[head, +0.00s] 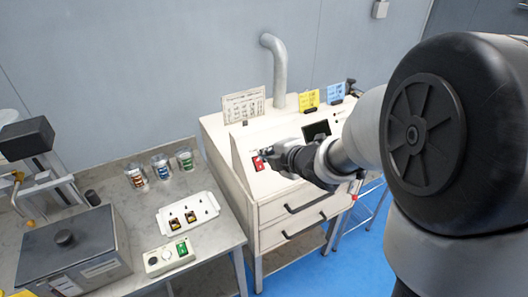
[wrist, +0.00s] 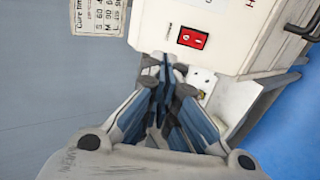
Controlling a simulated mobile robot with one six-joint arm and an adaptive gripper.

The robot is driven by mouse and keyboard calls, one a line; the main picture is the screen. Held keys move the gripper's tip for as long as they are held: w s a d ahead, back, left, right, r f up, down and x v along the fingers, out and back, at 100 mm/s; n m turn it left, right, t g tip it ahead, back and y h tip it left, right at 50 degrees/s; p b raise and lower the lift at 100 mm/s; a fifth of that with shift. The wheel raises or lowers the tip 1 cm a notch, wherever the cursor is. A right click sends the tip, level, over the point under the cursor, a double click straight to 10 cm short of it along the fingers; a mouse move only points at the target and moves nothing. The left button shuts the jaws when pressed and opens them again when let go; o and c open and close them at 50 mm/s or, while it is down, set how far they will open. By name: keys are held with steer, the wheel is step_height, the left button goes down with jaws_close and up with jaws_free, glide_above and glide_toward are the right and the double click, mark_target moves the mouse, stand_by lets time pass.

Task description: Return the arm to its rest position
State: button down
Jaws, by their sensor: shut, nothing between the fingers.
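My arm (head: 362,130) reaches from the right side of the head view toward the front panel of the cream cabinet (head: 219,140). My gripper (head: 268,154) is at the arm's end, close to the red switch (head: 258,163) on that panel. In the wrist view my gripper (wrist: 165,62) has its fingers together with nothing between them. The red switch (wrist: 192,38) shows just beyond the fingertips and to their right, with a visible gap in the picture. Whether the gripper touches the panel cannot be told.
The cabinet carries a grey pipe (head: 277,70), a printed card (head: 244,105) and yellow and blue cards. Left is a metal bench with several cups, a white tray (head: 188,213), a button box (head: 168,256) and a lidded grey box (head: 70,250). Blue floor lies clear at the front.

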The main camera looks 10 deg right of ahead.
steer(key=shift+v, duration=0.9)
steer(key=shift+r, duration=0.15)
steer(key=s+d+r+m+g+h, duration=0.1)
steer(key=s+d+r+m+h, duration=0.5)
steer(key=s+m, duration=0.4)
steer(key=s+a+f+m+g+y, duration=0.1)
steer(key=s+m, duration=0.4)
steer(key=s, duration=0.5)
steer(key=s+a+f+m+g+y, duration=0.1)
steer(key=s+a+m+g, duration=0.2)
steer(key=s+m, duration=0.3)
steer(key=s+g, duration=0.1)
steer(key=s, duration=0.3)
steer(key=shift+s+a+m, duration=0.3)
steer(key=shift+a, duration=0.05)
steer(key=shift+f, duration=0.1)
